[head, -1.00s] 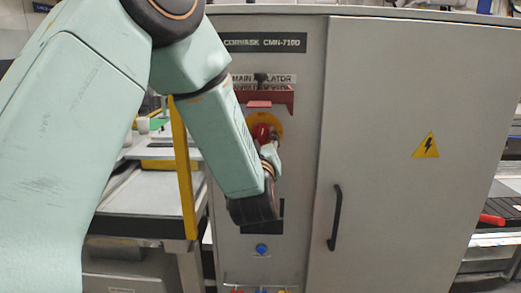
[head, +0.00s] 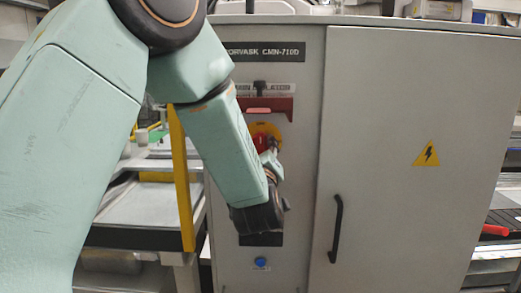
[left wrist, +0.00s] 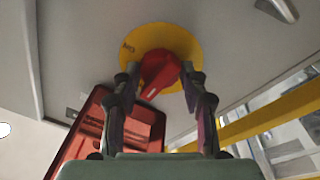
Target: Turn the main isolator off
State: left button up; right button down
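The main isolator is a red rotary handle (head: 261,143) on a yellow disc (head: 274,129) on the grey cabinet's narrow left panel. In the left wrist view the red handle (left wrist: 160,72) is seen close up on its yellow disc (left wrist: 185,42), which bears an upside-down marking. My left gripper (left wrist: 160,82) is open, its two fingers on either side of the handle. I cannot tell whether a fingertip touches it. In the head view my left gripper (head: 270,158) partly covers the handle. My right gripper is not in view.
A red slotted bracket (head: 266,106) with a black knob sits just above the disc; it shows beside my fingers in the left wrist view (left wrist: 145,127). A blue button (head: 261,262) is below. The cabinet door (head: 400,120) has a black handle (head: 336,228). A yellow post (head: 181,180) stands left.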

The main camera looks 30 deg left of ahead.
pick_arm(q)
jog(key=o, duration=0.4)
jog(key=shift+w+f, duration=0.15)
jog(key=shift+o, duration=0.2)
jog(key=shift+s, duration=0.25)
jog(key=r+v, duration=0.1)
jog(key=v, duration=0.6)
jog(key=shift+f, duration=0.5)
jog(key=shift+d, duration=0.15)
jog(key=shift+s, duration=0.1)
